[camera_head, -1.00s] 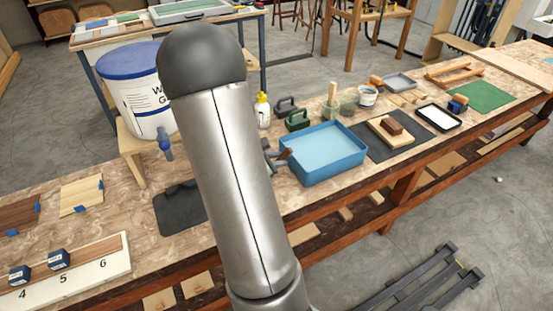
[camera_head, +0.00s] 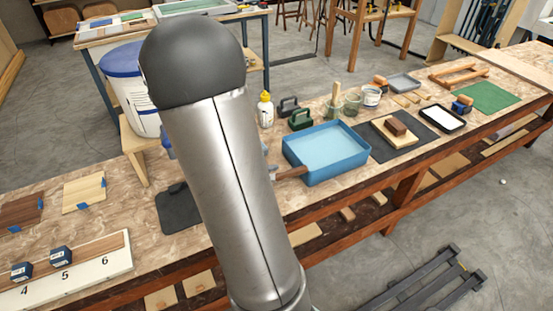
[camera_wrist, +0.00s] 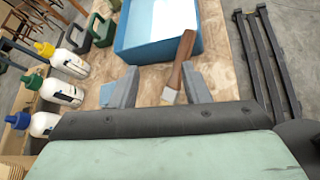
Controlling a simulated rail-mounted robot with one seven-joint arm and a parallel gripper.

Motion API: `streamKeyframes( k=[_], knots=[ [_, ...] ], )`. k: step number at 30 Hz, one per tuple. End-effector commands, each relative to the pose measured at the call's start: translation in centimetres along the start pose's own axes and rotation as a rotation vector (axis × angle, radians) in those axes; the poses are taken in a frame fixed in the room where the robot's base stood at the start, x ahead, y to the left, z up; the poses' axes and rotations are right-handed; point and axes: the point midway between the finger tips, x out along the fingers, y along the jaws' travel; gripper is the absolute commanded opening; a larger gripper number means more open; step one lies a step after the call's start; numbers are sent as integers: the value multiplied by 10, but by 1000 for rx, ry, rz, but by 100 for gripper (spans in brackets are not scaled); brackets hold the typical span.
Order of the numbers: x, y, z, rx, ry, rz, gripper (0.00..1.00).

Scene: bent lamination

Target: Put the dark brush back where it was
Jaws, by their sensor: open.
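A brush with a dark brown wooden handle shows in the wrist view (camera_wrist: 181,66), its pale head toward me and its handle end overlapping the edge of the blue tray (camera_wrist: 135,50). In the head view its brown handle (camera_head: 291,172) shows between my arm and the blue tray (camera_head: 327,178); the rest is hidden. My gripper (camera_wrist: 158,84) is open, with the brush between its two fingers in the picture, nearer the right one. I cannot tell whether either finger touches it. In the head view my arm hides most of the gripper.
A dark mat (camera_head: 178,207) lies left of my arm. Glue bottles (camera_wrist: 66,90) stand left of the gripper, with green and grey clamps (camera_head: 300,119) behind the tray. A sanding block on a board (camera_head: 396,127) lies right of the tray.

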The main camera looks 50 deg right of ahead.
Motion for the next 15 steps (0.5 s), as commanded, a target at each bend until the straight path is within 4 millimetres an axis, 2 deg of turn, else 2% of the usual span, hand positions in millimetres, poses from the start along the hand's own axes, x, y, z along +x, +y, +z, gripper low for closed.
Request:
streamKeyframes(
  k=[3, 6, 10, 15],
  knots=[
    [-26, 1, 0, 1, 1, 5, 42],
    [-41, 1, 0, 1, 0, 3, 42],
    [-54, 0, 0, 0, 0, 1, 42],
    [-60, 0, 0, 0, 0, 0, 42]
  ],
)
